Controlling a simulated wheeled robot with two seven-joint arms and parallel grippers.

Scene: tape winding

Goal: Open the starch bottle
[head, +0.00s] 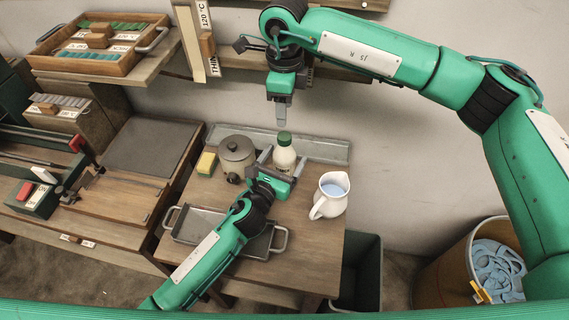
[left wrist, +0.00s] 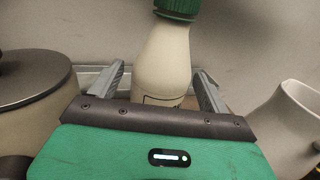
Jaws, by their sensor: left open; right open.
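The starch bottle (head: 284,157) is cream white with a green cap (head: 284,137) and stands upright on the table, the cap in place. It also shows in the left wrist view (left wrist: 164,62), its green cap (left wrist: 177,7) cut by the top edge. My left gripper (head: 282,160) is open, with one finger on each side of the bottle's body; the wrist view shows gaps between fingers and bottle. The bottle's base is hidden by the gripper. My right gripper (head: 281,118) points down above the cap, apart from it; its fingers look close together from this angle.
A lidded grey pot (head: 237,155) and a yellow-green sponge (head: 206,163) stand left of the bottle. A white jug (head: 329,197) with bluish liquid stands to its right. A metal tray (head: 203,224) lies in front, partly under my left arm. The table's front right is clear (head: 315,250).

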